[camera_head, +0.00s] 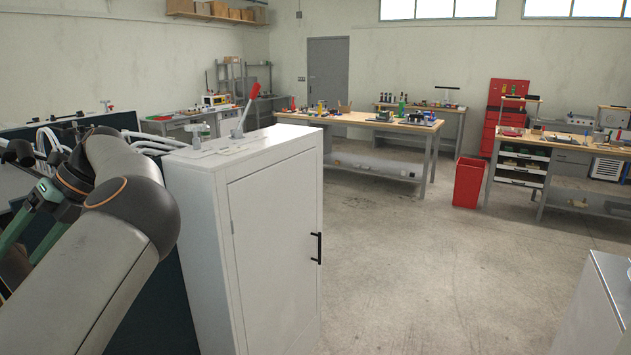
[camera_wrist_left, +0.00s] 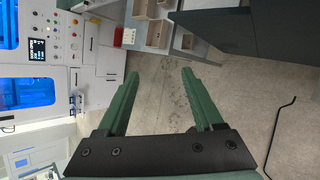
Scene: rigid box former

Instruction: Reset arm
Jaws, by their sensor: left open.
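My left arm (camera_head: 105,235) comes in from the lower left of the head view, bent, with its dark elbow-like joint beside a white cabinet. Green parts of my left gripper show behind it at the far left edge, partly hidden by the arm. In the left wrist view my left gripper (camera_wrist_left: 160,76) has its two green fingers spread apart. Nothing is between them; grey floor shows through the gap. My right gripper is in neither view.
The white cabinet (camera_head: 270,235) with a red-handled lever (camera_head: 249,98) on top stands close to my left arm. Workbenches (camera_head: 365,121) and a red bin (camera_head: 468,182) stand farther back. The floor (camera_head: 430,270) at centre right is clear. The wrist view shows a white machine (camera_wrist_left: 95,50) with blue windows.

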